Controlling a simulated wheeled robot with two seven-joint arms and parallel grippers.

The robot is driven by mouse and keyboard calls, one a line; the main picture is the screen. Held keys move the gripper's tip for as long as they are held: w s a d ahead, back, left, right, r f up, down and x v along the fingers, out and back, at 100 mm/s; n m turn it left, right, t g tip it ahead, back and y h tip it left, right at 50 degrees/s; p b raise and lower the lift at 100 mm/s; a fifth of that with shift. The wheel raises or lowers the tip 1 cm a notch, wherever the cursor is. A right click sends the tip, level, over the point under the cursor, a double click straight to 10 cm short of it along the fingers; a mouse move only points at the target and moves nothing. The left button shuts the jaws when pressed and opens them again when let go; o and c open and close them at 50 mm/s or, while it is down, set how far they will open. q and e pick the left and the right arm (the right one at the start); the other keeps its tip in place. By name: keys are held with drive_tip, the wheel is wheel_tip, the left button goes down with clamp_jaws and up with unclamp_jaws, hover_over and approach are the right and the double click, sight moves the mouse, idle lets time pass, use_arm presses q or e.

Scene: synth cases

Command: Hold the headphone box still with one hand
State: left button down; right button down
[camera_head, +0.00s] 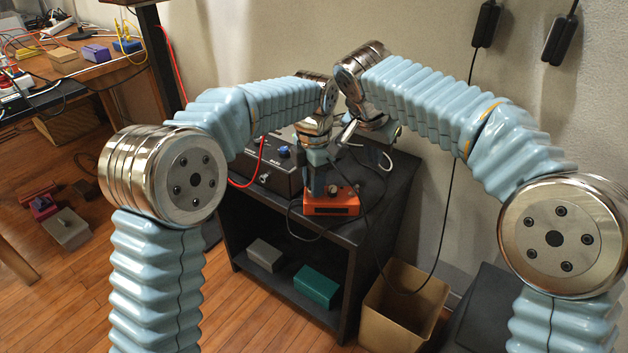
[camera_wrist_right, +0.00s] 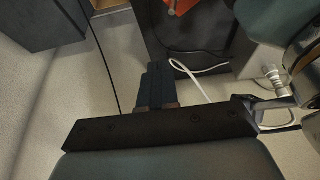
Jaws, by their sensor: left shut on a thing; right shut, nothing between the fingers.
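The headphone box is a small orange box (camera_head: 332,203) with a dark front panel and a knob on top. It sits near the front edge of the black cabinet top (camera_head: 375,205). My left gripper (camera_head: 316,188) points down and is shut on the box at its left part, its fingers covering some of it. My right gripper (camera_wrist_right: 157,75) is shut and empty. It is above the back of the cabinet, apart from the box; its fingers are hard to make out in the head view. A piece of the orange box (camera_wrist_right: 180,6) shows at the top edge of the right wrist view.
A black device with knobs (camera_head: 270,170) stands left of the box, with a red cable. A white cable (camera_wrist_right: 184,72) lies near my right fingers. Grey (camera_head: 265,254) and teal (camera_head: 316,286) boxes sit on the lower shelf. A tan bin (camera_head: 405,310) stands to the right.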

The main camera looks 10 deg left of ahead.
drive_tip(key=shift+f, duration=2.9)
drive_tip(key=shift+f, duration=1.65)
drive_tip(key=shift+s+a, duration=0.1)
drive_tip(key=shift+a, duration=0.35)
